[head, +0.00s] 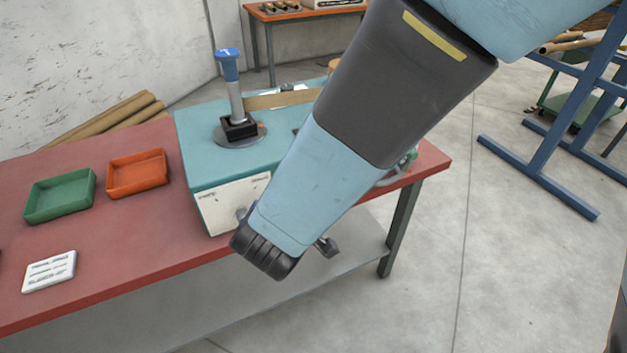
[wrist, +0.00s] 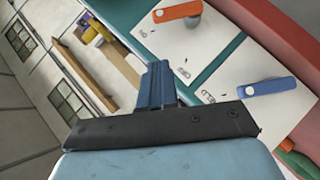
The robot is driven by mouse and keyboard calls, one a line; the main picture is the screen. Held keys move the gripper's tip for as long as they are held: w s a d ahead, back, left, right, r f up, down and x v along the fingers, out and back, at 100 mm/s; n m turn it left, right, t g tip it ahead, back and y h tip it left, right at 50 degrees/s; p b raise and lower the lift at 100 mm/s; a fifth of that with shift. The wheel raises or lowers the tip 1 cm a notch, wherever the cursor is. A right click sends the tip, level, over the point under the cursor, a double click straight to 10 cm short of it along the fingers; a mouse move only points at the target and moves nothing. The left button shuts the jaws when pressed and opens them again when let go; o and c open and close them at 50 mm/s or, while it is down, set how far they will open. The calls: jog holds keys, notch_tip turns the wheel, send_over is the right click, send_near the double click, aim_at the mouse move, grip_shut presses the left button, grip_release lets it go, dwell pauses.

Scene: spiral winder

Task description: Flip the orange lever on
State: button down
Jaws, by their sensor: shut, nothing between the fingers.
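The orange lever (wrist: 178,11) shows at the top of the wrist view, on a white panel with small printed marks. It is a short bar with a grey pivot near its right end. My gripper (wrist: 158,72) is shut and empty, its fingers pressed together. In the picture its tips lie below and a little left of the orange lever, apart from it. In the head view my arm crosses in front of the teal machine (head: 205,160), and the orange lever is hidden there.
A blue lever (wrist: 267,87) sits on a second white panel, right of my fingers. On the red table (head: 120,240) are a green tray (head: 60,214), an orange tray (head: 137,190) and a white card (head: 49,271). A blue-topped post (head: 229,66) rises from the machine.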

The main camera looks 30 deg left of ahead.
jog(key=shift+v, duration=1.75)
jog(key=w+d+r+m+g+h, duration=0.1)
jog(key=w+d+r+m+h, duration=0.2)
jog(key=w+d, duration=0.45)
jog(key=w+d+r+m+g+h, duration=0.1)
jog(key=w+d+r+m+h, duration=0.2)
jog(key=d, duration=0.7)
jog(key=w+d+r+m+g+h, duration=0.1)
jog(key=w+d+r+m+h, duration=0.15)
jog(key=w+d, duration=0.5)
jog(key=s+d+r+m+g+y, duration=0.1)
jog(key=s+d+r+m, duration=0.1)
jog(key=d, duration=0.6)
jog(key=s+d+r+m+g+y, duration=0.1)
jog(key=s+d+r+m, duration=0.2)
jog(key=d, duration=0.5)
jog(key=s+d+r+m+g+y, duration=0.1)
jog(key=s+d+r+m+y, duration=0.1)
jog(key=d, duration=0.6)
notch_tip(320, 180, up, 2)
jog(key=s+m, duration=0.1)
jog(key=s, duration=0.1)
jog(key=shift+s, duration=0.3)
jog(key=shift+d, duration=0.1)
